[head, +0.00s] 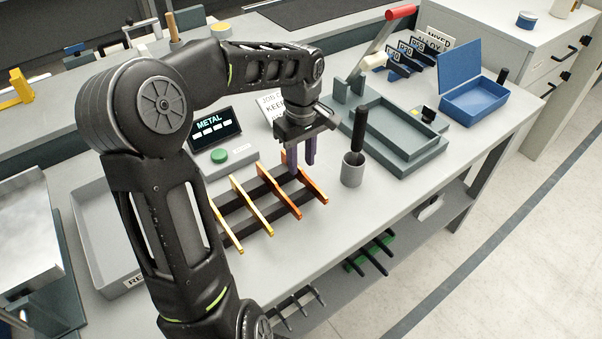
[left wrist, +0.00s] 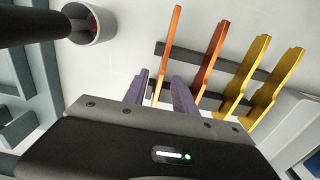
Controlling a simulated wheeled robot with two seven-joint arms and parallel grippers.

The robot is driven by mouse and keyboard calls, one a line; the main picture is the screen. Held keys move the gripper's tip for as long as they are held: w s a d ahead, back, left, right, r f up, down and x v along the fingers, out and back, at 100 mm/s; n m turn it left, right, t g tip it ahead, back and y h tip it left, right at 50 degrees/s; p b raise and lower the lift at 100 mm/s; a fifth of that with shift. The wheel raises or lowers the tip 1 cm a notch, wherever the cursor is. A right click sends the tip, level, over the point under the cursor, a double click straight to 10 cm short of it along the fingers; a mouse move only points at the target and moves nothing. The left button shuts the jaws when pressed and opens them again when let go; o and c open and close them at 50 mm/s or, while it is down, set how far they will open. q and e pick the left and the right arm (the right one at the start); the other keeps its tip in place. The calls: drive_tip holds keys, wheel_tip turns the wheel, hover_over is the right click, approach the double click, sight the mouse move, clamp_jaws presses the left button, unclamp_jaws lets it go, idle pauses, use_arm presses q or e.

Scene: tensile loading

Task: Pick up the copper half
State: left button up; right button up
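Two copper-coloured halves lie on a dark rack (head: 262,217). The right one (head: 313,188) is narrow and sits at the rack's right end; it also shows in the left wrist view (left wrist: 169,47). The other copper half (head: 272,196) is to its left, and shows in the left wrist view (left wrist: 209,60). My left gripper (head: 302,165) is open, with purple fingers at the far end of the right copper half. In the left wrist view its fingers (left wrist: 160,90) appear on either side of that bar. I cannot tell whether they touch it. My right gripper is not in view.
Two gold-coloured halves (head: 251,206) sit on the rack's left part. A grey cup (head: 352,170) holding a black rod stands close to the right of my gripper. A green-button box (head: 217,158) and screen are behind. A grey tray (head: 400,150) and blue box (head: 475,103) are farther right.

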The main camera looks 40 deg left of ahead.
sight(301, 169)
use_arm(q)
wheel_tip(301, 169, down, 4)
drive_tip(key=shift+r, duration=0.2)
drive_tip(key=shift+s, duration=0.1)
drive_tip(key=shift+c, duration=0.4)
clamp_jaws()
drive_tip(key=shift+r, duration=0.1)
idle(1.1)
